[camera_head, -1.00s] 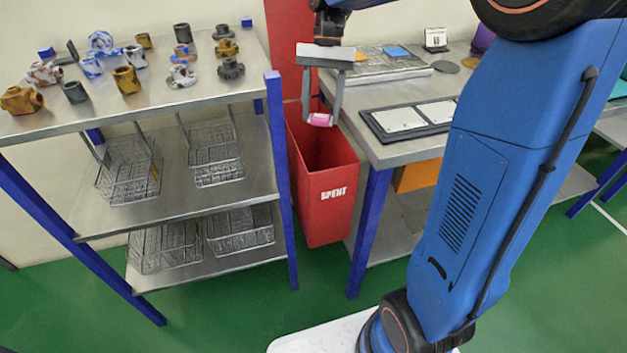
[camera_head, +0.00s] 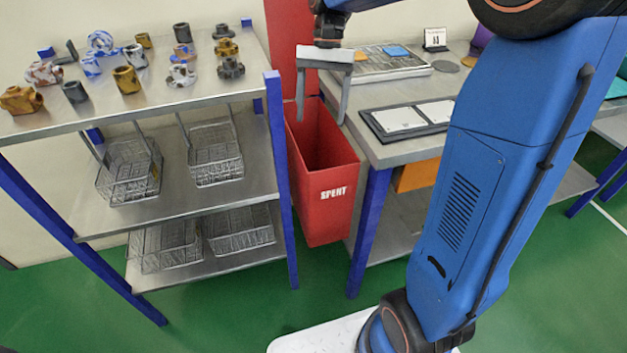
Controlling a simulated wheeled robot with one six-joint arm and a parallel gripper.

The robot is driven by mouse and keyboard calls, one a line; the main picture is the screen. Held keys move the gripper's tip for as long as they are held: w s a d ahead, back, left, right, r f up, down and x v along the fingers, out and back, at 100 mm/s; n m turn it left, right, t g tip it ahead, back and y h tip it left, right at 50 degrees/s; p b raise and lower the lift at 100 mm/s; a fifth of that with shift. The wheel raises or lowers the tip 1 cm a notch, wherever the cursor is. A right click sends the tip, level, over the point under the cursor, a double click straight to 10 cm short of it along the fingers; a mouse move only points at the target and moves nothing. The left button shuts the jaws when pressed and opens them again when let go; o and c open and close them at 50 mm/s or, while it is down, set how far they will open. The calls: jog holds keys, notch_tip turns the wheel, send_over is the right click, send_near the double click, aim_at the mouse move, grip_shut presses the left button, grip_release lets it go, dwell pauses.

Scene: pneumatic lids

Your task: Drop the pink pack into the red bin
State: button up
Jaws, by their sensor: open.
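The red bin (camera_head: 325,200), marked SPENT, stands on the floor between the metal shelf and the workbench. Its top is open and its inside is dark. My gripper (camera_head: 320,118) is over the bin's opening, with its two fingers pointing down and spread apart. Nothing is between the fingers. The pink pack does not show in the picture; the bin's bottom is hidden from this view.
A metal shelf (camera_head: 180,215) with blue posts stands left of the bin, with several pipe fittings on top and wire baskets below. A workbench (camera_head: 400,152) stands right, holding a dark tray (camera_head: 452,127) with white cards. Green floor lies in front.

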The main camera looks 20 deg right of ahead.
jog(key=v, duration=1.7)
jog(key=shift+s, duration=0.1)
